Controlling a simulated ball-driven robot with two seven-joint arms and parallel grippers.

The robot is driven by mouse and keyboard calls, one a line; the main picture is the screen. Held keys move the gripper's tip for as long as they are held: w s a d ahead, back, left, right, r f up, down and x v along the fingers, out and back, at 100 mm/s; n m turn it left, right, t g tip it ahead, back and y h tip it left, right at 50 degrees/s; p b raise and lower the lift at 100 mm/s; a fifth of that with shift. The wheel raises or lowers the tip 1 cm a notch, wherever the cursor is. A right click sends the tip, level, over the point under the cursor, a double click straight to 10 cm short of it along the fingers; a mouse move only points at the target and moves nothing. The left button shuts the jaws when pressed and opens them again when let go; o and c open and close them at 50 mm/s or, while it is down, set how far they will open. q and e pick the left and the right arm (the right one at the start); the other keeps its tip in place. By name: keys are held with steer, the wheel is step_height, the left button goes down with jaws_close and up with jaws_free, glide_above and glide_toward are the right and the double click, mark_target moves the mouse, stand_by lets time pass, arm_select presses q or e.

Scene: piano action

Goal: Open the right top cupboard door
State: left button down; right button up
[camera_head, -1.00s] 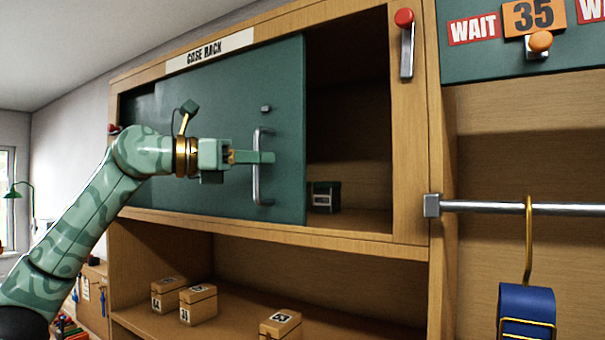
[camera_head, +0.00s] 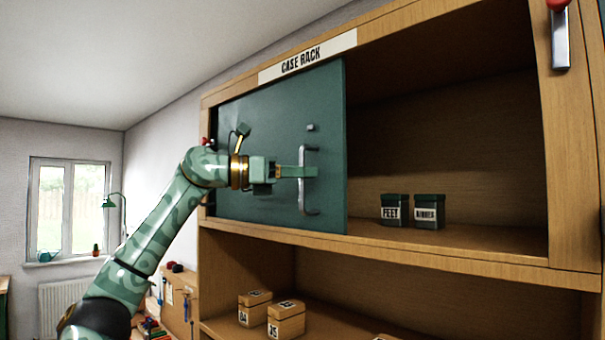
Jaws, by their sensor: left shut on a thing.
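The green sliding cupboard door (camera_head: 270,110) covers the left part of the top compartment under the "CASE RACK" label (camera_head: 307,58). Its upright metal handle (camera_head: 302,195) is near the door's right edge. My left gripper (camera_head: 308,172) is shut on the handle at about its middle. The right part of the compartment (camera_head: 470,120) is uncovered. Two dark green boxes, one marked "FEET" (camera_head: 394,210) and one beside it (camera_head: 429,212), stand on its floor. My right gripper is out of view.
Small wooden boxes (camera_head: 286,318) stand on the shelf below. A red-topped metal lever (camera_head: 560,38) is on the right post. A window (camera_head: 66,208) and a green lamp (camera_head: 115,200) are at the far left.

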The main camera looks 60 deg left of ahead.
arm_select(q)
steer(key=c, duration=1.6)
jaws_free()
steer(key=shift+w+d, duration=0.1)
steer(key=shift+c, duration=0.2)
steer(key=b+v, duration=0.5)
steer(key=v, duration=1.1)
